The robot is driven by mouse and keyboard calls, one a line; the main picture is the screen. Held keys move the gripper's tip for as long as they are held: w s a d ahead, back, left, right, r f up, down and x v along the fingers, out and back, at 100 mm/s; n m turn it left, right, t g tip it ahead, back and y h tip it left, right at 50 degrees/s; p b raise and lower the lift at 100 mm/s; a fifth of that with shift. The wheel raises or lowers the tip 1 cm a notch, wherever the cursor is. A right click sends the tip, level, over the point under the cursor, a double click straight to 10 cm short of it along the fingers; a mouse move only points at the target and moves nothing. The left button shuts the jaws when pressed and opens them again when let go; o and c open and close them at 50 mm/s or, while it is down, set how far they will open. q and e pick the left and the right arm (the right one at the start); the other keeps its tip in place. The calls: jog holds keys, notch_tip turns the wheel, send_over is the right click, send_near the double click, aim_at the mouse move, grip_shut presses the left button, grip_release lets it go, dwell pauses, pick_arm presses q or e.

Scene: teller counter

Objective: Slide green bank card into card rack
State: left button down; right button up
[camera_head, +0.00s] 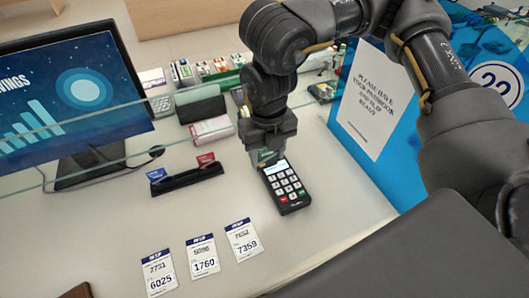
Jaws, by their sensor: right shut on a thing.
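The black card rack (190,179) lies left of centre on the pale counter. A blue card (156,174) stands at its left end and a red card (205,159) towards its right end, with an empty stretch between them. My right gripper (267,156) points down to the right of the rack, just behind the keypad terminal. It is shut on the green bank card (264,154), of which only a small part shows between the fingers. The card is apart from the rack. My left gripper is out of view.
The black keypad terminal (286,190) is close in front of my right gripper. Three numbered slips (203,256) lie at the front. A glass edge (70,126) and a monitor (70,90) are at left. A blue panel with a notice (376,98) stands at right.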

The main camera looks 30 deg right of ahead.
jog(key=shift+r+p, duration=1.3)
jog(key=shift+r, duration=0.6)
